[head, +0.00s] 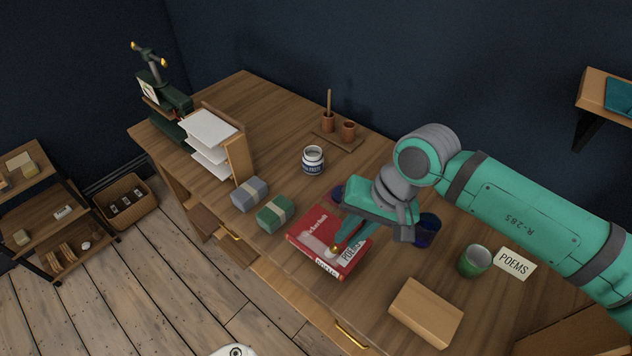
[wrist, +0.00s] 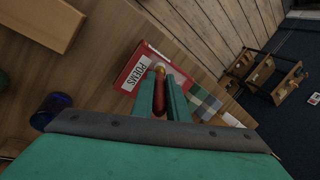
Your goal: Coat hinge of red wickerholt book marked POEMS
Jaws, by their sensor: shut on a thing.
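The red book (head: 312,228) lies flat on the desk, with a white POEMS label on its cover and white lettering along its near edge. It also shows in the wrist view (wrist: 130,66), with the label upside down. My gripper (head: 342,243) is over the book's right part. In the wrist view my gripper (wrist: 164,98) is shut on a brush (wrist: 160,92) with a reddish handle and a golden-tan end. The brush end points down at the cover near the label. I cannot tell whether it touches. A paler patch shows on the cover beside it.
A blue-and-white jar (head: 313,160) stands behind the book. Green and grey banded bundles (head: 275,214) sit to its left. A dark blue glass (head: 428,232), a green cup (head: 475,261), a POEMS card (head: 515,263) and a wooden block (head: 425,313) are to the right.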

